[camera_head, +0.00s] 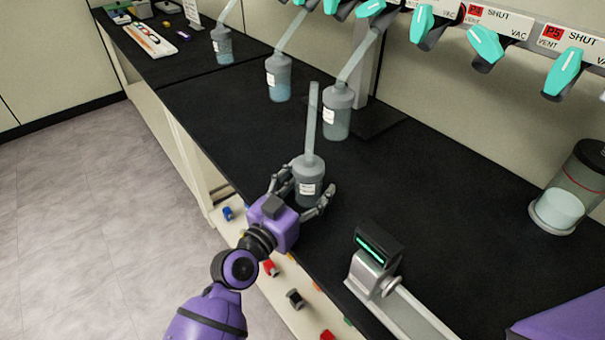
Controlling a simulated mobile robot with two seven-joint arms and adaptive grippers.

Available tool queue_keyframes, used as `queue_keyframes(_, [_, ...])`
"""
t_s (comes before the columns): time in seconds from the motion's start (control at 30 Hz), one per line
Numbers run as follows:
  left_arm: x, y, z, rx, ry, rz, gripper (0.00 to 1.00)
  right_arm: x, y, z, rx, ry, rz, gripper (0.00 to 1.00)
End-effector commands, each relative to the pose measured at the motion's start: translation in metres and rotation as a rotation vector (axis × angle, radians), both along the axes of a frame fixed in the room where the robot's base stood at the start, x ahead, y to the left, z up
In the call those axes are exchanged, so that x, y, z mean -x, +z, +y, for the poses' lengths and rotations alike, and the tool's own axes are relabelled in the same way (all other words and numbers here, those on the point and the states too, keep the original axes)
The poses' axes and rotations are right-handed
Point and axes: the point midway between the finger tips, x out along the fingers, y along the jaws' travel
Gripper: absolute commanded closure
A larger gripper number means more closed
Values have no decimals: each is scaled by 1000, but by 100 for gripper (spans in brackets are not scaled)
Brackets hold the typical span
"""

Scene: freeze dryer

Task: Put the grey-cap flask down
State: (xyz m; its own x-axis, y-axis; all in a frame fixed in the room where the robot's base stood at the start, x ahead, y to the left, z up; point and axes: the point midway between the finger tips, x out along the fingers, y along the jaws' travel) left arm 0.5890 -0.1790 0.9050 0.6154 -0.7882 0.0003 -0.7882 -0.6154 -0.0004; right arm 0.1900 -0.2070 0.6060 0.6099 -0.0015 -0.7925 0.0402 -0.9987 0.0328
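The grey-cap flask (309,184) is upright between the fingers of my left gripper (311,187), near the front edge of the black bench (235,130). It has a grey cap, a white label and a long pale tube rising from the cap. One finger is on each side of its body. I cannot tell whether both fingers press on it, or whether its base touches the bench. My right gripper is out of view.
Similar flasks with tubes stand behind: one close (337,112), one farther left (279,78), one at the back (222,45). Teal valves (486,44) line the upper right. A device with a green display (371,250) and a clear cylinder (570,190) stand right.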

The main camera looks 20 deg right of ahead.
Motion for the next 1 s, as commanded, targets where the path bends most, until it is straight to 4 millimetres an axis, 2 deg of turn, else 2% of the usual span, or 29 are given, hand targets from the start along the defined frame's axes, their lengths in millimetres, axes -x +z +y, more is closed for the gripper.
queue_keyframes(0.07, [0,5,0,1,0,-1,35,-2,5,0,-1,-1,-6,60])
queue_keyframes(0.17, [8,1,12,-2,1,-1,35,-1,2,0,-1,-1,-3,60])
queue_keyframes(0.6, [63,0,81,-3,1,1,35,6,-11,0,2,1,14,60])
queue_keyframes(0.8, [73,2,93,1,0,1,35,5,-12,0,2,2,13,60])
queue_keyframes(1.0, [74,3,95,1,0,1,35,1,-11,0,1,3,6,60])
